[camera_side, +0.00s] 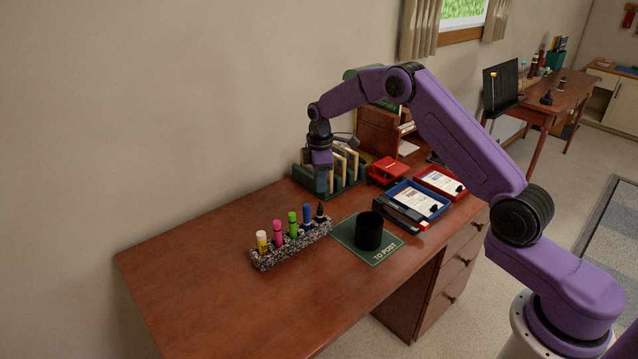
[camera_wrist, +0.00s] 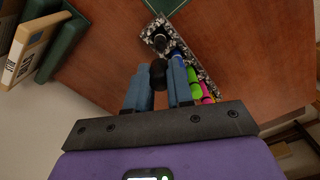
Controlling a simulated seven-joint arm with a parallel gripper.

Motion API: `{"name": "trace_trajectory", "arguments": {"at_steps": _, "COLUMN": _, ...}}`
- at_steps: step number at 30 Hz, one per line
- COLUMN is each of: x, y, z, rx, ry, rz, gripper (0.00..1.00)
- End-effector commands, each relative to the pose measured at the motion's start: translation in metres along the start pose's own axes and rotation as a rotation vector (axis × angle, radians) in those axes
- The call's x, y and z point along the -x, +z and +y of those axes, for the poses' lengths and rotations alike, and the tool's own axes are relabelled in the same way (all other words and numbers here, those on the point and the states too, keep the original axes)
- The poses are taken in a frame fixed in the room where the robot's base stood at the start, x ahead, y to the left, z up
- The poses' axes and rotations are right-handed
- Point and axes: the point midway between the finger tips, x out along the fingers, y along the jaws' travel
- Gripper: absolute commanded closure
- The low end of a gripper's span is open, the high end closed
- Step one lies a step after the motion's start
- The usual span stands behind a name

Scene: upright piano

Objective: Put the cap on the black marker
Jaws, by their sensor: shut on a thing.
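The black marker (camera_side: 320,211) stands upright at the right end of a speckled holder (camera_side: 262,262), its narrow tip bare and pointing up. It also shows in the wrist view (camera_wrist: 160,41), at the holder's end. My gripper (camera_side: 322,188) is above the desk, up and behind the black marker, pointing down. In the wrist view its blue fingers (camera_wrist: 160,72) are shut on a small black cap (camera_wrist: 158,75). The cap is apart from the marker in the side view; the fingers hide it there.
Yellow (camera_side: 262,240), pink (camera_side: 277,231), green (camera_side: 293,224) and blue (camera_side: 307,214) markers stand in the same holder. A black cup (camera_side: 369,231) sits on a green mat (camera_side: 384,255). A file rack (camera_side: 350,180) stands close behind my gripper. The desk's left is clear.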

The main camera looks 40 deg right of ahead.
Motion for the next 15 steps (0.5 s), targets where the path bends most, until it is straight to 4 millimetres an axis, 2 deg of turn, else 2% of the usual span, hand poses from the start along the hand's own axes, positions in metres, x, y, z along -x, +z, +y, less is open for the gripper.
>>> {"name": "trace_trajectory", "arguments": {"at_steps": 15, "x": -0.043, "y": 0.000, "z": -0.001, "rx": 0.000, "ry": -0.001, "rz": -0.001, "gripper": 1.00}}
